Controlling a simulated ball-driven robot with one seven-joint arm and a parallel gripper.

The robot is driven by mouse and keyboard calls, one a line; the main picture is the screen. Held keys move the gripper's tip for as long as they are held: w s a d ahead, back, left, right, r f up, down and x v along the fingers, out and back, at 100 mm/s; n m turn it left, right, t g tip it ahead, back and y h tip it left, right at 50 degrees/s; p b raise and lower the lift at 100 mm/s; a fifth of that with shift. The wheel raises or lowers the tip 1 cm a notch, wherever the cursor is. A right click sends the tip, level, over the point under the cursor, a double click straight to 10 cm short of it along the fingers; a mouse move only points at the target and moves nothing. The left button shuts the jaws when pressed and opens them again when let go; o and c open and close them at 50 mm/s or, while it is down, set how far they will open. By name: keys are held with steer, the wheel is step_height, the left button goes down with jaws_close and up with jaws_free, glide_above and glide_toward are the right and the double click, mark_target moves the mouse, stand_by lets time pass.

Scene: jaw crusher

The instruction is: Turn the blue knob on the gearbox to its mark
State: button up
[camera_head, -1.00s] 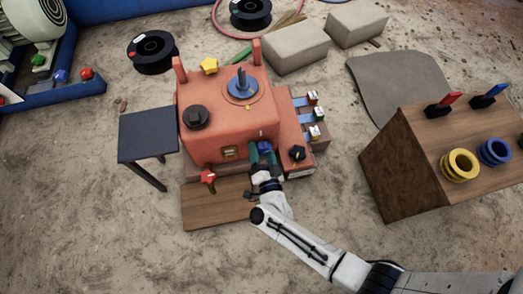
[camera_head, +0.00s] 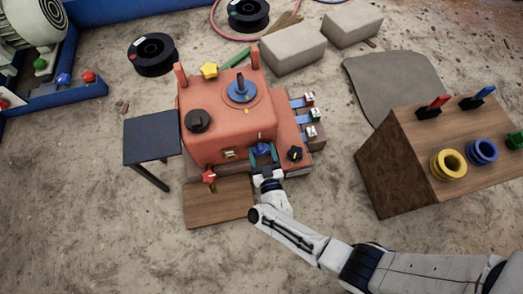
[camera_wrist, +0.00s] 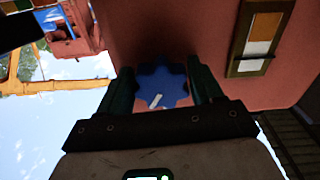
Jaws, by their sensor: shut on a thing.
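The orange gearbox (camera_head: 215,139) stands on the ground in the middle of the head view. The blue knob (camera_head: 263,149) is low on its near face; in the wrist view the lobed knob (camera_wrist: 158,78) shows a short white line slanting down to the left. My gripper (camera_head: 264,156) is at this knob, one green finger on each side; in the wrist view the gripper (camera_wrist: 161,88) is shut on it. A small pale mark (camera_head: 260,135) shows on the housing just above the knob. The knob's far side is hidden.
A red star knob (camera_head: 209,176) is left of my gripper and a black knob (camera_head: 295,153) is right. A wooden board (camera_head: 205,211) lies in front. A dark side table (camera_head: 150,138) stands left, and a wooden box (camera_head: 395,170) with spools stands right.

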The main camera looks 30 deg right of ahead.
steer(key=n, duration=0.3)
steer(key=n+p, duration=0.1)
steer(key=n, duration=0.1)
steer(key=shift+s+d+n, duration=0.1)
steer(key=shift+d+n, duration=0.1)
steer(key=shift+n, duration=0.2)
stand_by(0.4)
steer(key=o, duration=1)
steer(key=shift+c, duration=0.2)
steer(key=p+v, duration=0.2)
steer(key=v, duration=0.8)
steer(key=shift+s+a, duration=0.15)
steer(key=shift+s, duration=0.25)
steer(key=shift+r, duration=0.1)
